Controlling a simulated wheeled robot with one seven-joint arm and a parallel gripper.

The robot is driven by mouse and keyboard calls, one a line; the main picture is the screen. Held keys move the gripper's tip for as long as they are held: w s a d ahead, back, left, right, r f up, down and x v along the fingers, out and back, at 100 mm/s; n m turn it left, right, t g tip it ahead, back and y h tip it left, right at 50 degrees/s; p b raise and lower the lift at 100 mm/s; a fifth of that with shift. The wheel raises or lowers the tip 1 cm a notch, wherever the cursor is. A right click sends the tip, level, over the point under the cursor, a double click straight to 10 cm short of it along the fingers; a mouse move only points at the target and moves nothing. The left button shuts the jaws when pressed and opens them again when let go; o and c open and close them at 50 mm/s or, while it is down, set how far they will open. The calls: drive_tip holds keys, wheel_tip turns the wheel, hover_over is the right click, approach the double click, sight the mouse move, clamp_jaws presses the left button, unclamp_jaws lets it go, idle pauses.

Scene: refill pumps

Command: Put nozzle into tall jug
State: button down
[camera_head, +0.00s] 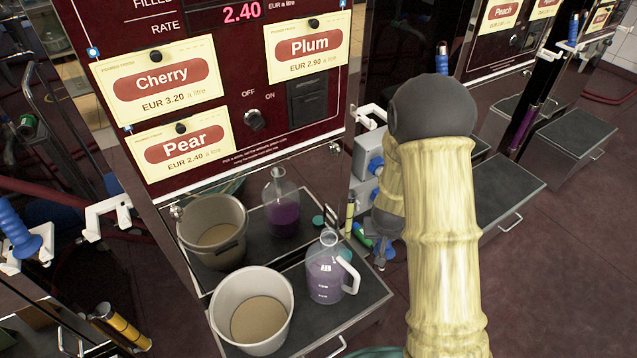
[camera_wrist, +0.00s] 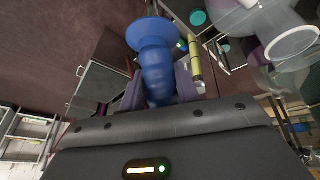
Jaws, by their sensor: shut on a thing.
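My gripper (camera_wrist: 158,88) is shut on the blue grip of the nozzle (camera_wrist: 153,58), which has a wide blue flange at its far end. In the head view my gripper (camera_head: 386,222) is partly hidden by my arm, right of the front tray. A clear jug with a white handle (camera_head: 326,280) holds pale purple liquid at the tray's right.
The pump panel (camera_head: 230,105) rises behind. Another blue nozzle (camera_head: 17,238) hangs at left. A low grey step (camera_head: 512,190) stands at right beyond my arm.

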drive_tip(key=shift+r, duration=0.1)
drive_tip(key=shift+w+a+r+n+p, duration=0.15)
drive_tip(key=shift+r+n+p, duration=0.3)
drive_tip(key=shift+p, duration=0.5)
drive_tip(key=w+a+r+n+g+y+p, duration=0.1)
drive_tip(key=a+r+n+y+p, duration=0.6)
drive_tip(key=p, duration=2.2)
drive_tip(key=a+r+n, duration=0.7)
drive_tip(key=a+r, duration=0.1)
drive_tip(key=shift+a+r+y, duration=0.25)
drive_tip(key=shift+a+y, duration=0.05)
drive_tip(key=shift+f, duration=0.1)
drive_tip(key=shift+f+b, duration=1.6)
drive_tip(key=shift+f, duration=0.9)
